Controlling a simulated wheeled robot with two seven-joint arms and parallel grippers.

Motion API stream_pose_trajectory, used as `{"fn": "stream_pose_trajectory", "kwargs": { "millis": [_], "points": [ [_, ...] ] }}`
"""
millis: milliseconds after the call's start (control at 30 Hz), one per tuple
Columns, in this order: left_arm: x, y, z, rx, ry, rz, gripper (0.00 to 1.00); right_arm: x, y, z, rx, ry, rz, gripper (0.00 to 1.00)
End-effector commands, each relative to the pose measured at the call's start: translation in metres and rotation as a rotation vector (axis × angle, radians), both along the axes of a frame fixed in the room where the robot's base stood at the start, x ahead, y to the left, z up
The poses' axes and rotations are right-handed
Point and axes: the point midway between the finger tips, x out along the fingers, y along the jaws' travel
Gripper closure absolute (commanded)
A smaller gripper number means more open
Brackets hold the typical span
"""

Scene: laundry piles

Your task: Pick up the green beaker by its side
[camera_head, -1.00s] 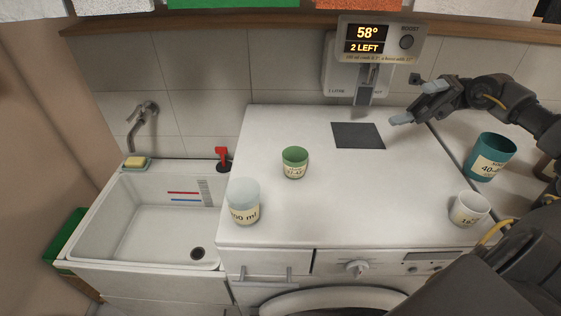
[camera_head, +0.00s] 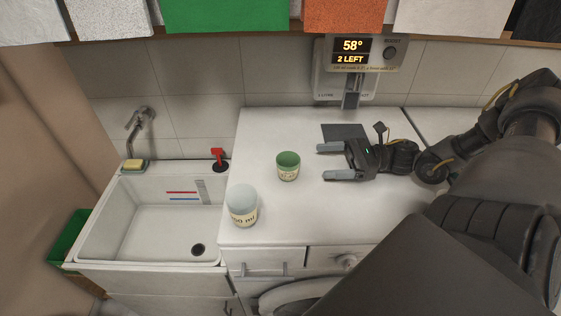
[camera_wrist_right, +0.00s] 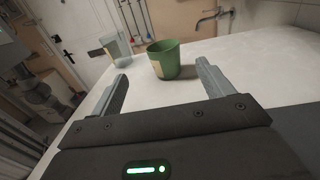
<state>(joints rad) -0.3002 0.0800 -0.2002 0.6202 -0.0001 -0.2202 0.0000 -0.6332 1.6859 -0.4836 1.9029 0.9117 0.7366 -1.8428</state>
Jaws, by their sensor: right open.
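The green beaker (camera_head: 288,167) stands upright on the white machine top, left of my right gripper. It has a pale label. My right gripper (camera_head: 328,162) is open and empty, its two fingers pointing left toward the beaker with a gap between. In the right wrist view the green beaker (camera_wrist_right: 165,62) stands ahead of and between the open fingertips (camera_wrist_right: 163,72), not touching them. My left gripper is not in view.
A pale beaker (camera_head: 243,205) stands at the front left of the machine top; it also shows in the wrist view (camera_wrist_right: 117,50). A dark mat (camera_head: 342,131) lies behind my right gripper, below the dispenser (camera_head: 352,70). The white sink (camera_head: 150,220) is at the left.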

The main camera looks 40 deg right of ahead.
Motion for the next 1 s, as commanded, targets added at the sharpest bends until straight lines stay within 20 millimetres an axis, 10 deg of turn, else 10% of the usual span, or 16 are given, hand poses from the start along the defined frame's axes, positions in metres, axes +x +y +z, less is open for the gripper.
{"fn": "stream_pose_trajectory", "kwargs": {
  "millis": [1000],
  "points": [
    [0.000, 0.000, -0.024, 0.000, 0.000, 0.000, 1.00, 0.038, 0.054, -0.002, 0.002, -0.020, -0.012, 0.20]
  ]
}}
